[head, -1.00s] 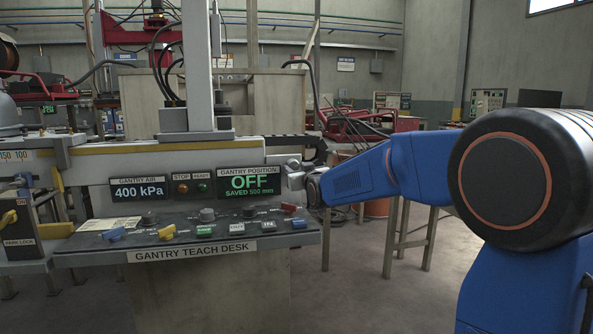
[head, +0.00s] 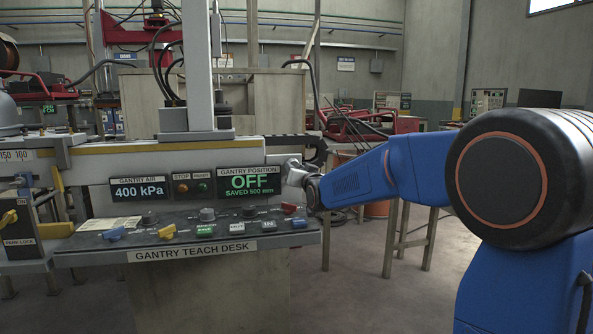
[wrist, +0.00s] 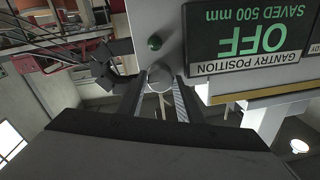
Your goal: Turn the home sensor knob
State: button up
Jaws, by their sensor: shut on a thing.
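In the wrist view, a round grey knob (wrist: 160,75) stands on the end face of the pale gantry housing, beside the gantry position display (wrist: 247,42). My gripper (wrist: 158,86) has a finger on either side of it and is shut on it. Part of the knob is hidden by the fingers. In the head view, my gripper (head: 296,174) is at the right end of the gantry beam, just right of the display (head: 249,183), which reads OFF, saved 500 mm. The knob cannot be made out there.
The gantry teach desk (head: 192,255) with knobs and coloured switches lies below and left of my gripper. A metal-legged stand (head: 393,245) is to the right. The floor in front is clear.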

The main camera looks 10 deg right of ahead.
jog(key=shift+m, duration=0.3)
jog(key=o, duration=0.8)
jog(key=shift+c, duration=0.2)
jog(key=s+d, duration=0.1)
jog(key=s, duration=1.6)
jog(key=shift+s+d+f, duration=0.15)
jog(key=shift+d+f, duration=0.05)
jog(key=shift+f, duration=0.1)
